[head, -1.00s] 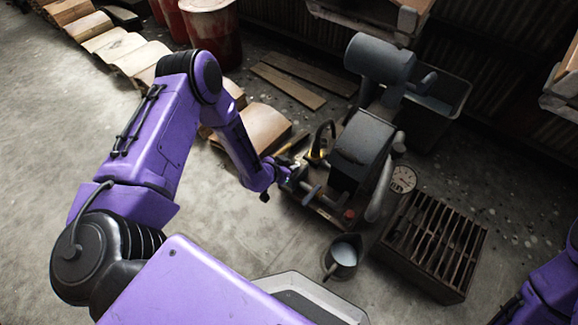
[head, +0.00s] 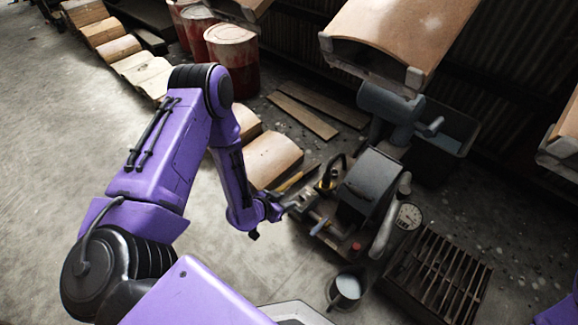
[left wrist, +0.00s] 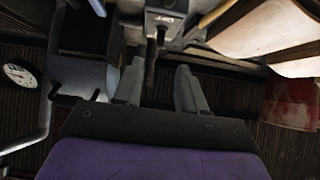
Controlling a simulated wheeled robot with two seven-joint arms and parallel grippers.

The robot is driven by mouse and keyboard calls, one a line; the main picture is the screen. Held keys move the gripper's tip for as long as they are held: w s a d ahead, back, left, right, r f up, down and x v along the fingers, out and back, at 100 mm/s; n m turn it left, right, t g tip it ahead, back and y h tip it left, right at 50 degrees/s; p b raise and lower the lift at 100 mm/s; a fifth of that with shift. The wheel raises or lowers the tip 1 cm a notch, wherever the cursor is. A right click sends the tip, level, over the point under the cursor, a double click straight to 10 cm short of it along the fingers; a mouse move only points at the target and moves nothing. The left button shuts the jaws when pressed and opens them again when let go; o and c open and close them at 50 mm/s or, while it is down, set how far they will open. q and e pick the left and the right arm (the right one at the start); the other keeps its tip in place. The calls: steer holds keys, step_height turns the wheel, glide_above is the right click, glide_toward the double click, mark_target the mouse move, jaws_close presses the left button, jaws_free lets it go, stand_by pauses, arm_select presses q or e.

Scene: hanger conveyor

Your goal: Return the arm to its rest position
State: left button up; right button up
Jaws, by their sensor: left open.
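My left arm comes in from the left in the head view, bent at the elbow, with its forearm hanging down. My left gripper (head: 277,207) is at the left edge of the dark machine (head: 368,185). In the left wrist view the two grey fingers of the gripper (left wrist: 158,88) stand apart with nothing held between them. A dark lever or handle (left wrist: 150,62) shows just beyond and between the fingers; I cannot tell whether they touch it. Only a small purple piece of my right arm shows at the lower right of the head view, and its gripper is out of sight.
Curved wooden panels (head: 395,35) hang overhead. Red drums (head: 232,55) and planks (head: 302,115) lie behind. The floor (head: 60,140) at left is clear.

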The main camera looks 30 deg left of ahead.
stand_by(0.5)
arm_select(q)
steer(key=s+f+n+g+y, duration=0.2)
steer(key=s+n+g+y, duration=0.45)
steer(key=s, duration=1.65)
step_height(320, 180, up, 34)
steer(key=n+h+p, duration=0.1)
steer(key=n+p, duration=0.1)
steer(key=p, duration=3.2)
steer(key=shift+a+h, duration=0.3)
steer(key=shift+h, duration=0.05)
